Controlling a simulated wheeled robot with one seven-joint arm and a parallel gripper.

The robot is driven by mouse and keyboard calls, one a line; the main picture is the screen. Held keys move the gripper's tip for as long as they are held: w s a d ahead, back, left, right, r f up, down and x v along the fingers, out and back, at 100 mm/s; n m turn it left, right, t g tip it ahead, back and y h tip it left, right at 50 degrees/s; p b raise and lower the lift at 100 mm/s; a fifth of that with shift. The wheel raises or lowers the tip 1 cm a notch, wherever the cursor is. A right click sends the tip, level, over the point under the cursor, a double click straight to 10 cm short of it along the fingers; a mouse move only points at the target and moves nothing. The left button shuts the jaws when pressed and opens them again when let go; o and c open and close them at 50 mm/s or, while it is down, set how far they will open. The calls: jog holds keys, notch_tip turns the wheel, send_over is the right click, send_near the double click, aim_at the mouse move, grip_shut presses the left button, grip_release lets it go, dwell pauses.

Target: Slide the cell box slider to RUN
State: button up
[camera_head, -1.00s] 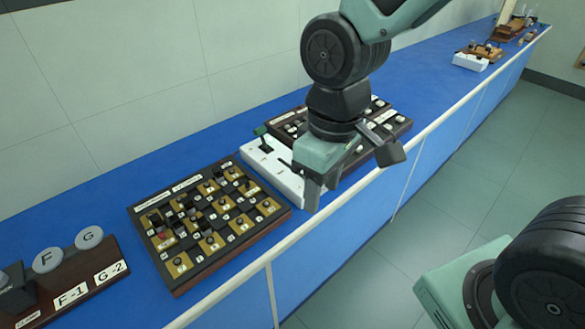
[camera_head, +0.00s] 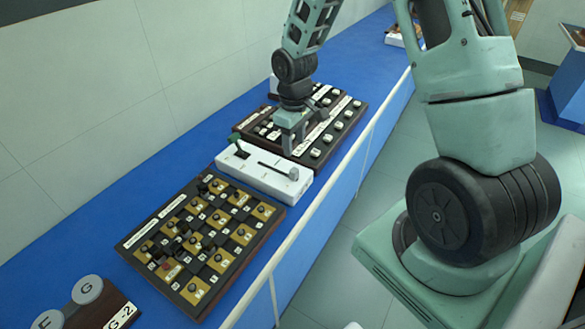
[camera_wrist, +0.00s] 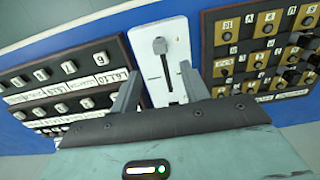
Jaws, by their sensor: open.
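The white cell box (camera_head: 235,168) sits on the blue bench between two dark boards. In the wrist view the box (camera_wrist: 178,38) is ahead between my fingers, with the dark knob (camera_wrist: 159,46) at the slot's upper end. My gripper (camera_head: 294,142) is open and empty, above the far edge of the box beside the farther board. It also shows in the wrist view (camera_wrist: 158,88). The slider's labels are not readable.
A board with brass squares and black knobs (camera_head: 205,235) lies on the near side, and a dark board with pale-capped knobs (camera_head: 335,133) on the far side. Round G and F discs (camera_head: 87,289) are at the lower left. A pale rail (camera_head: 300,225) runs along the bench's front edge.

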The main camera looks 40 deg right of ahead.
aim_at(294, 170)
notch_tip(294, 170, down, 11)
jog(key=shift+r+p, duration=0.1)
jog(key=shift+p, duration=0.9)
